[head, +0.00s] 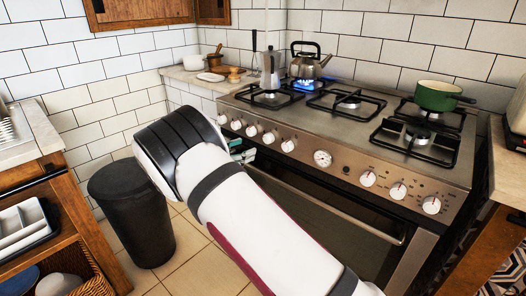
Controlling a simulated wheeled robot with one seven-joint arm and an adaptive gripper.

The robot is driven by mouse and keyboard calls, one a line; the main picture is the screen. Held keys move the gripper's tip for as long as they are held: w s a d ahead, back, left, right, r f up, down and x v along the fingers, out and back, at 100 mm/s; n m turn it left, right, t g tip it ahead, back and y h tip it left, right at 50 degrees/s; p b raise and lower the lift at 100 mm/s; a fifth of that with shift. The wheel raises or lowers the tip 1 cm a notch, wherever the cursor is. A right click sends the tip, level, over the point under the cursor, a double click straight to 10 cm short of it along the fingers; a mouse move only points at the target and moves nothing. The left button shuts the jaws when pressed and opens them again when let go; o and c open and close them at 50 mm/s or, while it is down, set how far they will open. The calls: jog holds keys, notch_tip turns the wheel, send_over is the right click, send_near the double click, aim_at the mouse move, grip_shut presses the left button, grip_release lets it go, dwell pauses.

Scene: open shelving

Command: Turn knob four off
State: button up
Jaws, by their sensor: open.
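A steel stove (345,160) has a row of white knobs along its front panel. Counting from the left, the fourth knob (268,137) sits just up and right of my gripper; no labels are readable. A blue flame (303,83) burns on the back left burner under a metal kettle (308,62). My gripper (243,154) is in front of the left knobs, mostly hidden behind my own white arm. Its visible fingertips look apart from the knob, though the gap is hard to judge. It is open, and I see nothing in it.
A moka pot (270,72) stands on a left burner and a green pot (438,96) on a right one. The oven handle (330,205) runs below the knobs. A dark bin (132,210) stands left on the floor. Wooden counters flank the stove.

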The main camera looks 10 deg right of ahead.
aim_at(266, 140)
jog(key=shift+n+t, duration=0.8)
jog(key=shift+t, duration=0.1)
jog(key=w+d+f+b, duration=0.1)
jog(key=w+d, duration=0.1)
jog(key=d, duration=0.1)
jog(key=w+d+b, duration=0.1)
jog(key=w+d, duration=0.2)
jog(key=w+d+f+b, duration=0.1)
jog(key=w+d, duration=0.2)
jog(key=shift+f, duration=0.3)
jog(key=shift+c, duration=0.3)
jog(key=c, duration=1.1)
